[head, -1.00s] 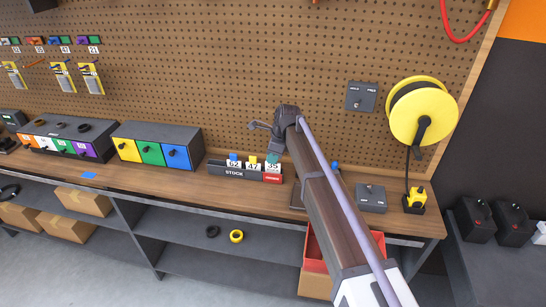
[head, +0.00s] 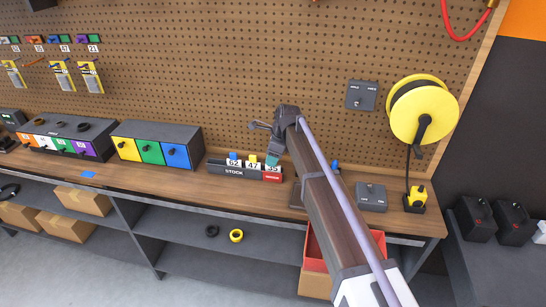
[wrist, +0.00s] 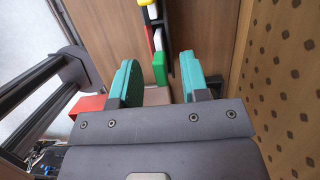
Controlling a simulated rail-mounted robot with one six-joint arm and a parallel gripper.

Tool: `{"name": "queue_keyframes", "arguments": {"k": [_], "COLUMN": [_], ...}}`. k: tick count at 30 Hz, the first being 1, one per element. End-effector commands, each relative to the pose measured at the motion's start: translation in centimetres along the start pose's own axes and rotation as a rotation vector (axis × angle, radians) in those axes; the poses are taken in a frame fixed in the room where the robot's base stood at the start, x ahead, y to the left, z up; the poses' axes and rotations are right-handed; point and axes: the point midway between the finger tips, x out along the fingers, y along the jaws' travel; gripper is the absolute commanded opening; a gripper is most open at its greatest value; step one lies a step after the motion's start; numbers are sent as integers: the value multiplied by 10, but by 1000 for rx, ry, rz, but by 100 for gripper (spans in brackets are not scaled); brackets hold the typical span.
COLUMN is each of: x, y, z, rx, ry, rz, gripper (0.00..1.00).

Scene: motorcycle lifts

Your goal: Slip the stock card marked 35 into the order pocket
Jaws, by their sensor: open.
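The stock card marked 35 (head: 272,169) stands in the red order pocket (head: 272,177) at the right end of the dark stock rack (head: 234,173). Its lower part is hidden by the pocket front. My gripper (head: 271,158) is over this end of the rack, its teal fingers close to the card's top. In the wrist view my gripper (wrist: 160,82) is open, with a green tab (wrist: 160,68) beyond and between the fingertips, apart from both. Cards 62 (head: 234,163) and 47 (head: 253,165) stand to the left in the rack.
A box with yellow, green and blue fronts (head: 157,146) stands left of the rack. A grey switch box (head: 371,197) is on the bench to the right, past my arm. A pegboard (head: 220,70) rises behind. The bench strip before the rack is clear.

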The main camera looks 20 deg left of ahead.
Motion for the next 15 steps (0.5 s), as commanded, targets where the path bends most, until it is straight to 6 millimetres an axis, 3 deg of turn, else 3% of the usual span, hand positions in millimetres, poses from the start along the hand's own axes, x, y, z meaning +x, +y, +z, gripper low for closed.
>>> {"name": "queue_keyframes", "arguments": {"k": [5,8,15], "x": [-4,-16,-75], "y": [0,0,1], "z": [0,1,4], "rx": [0,0,1], "ry": [0,0,0], "rz": [0,0,0], "gripper": [42,42,42]}}
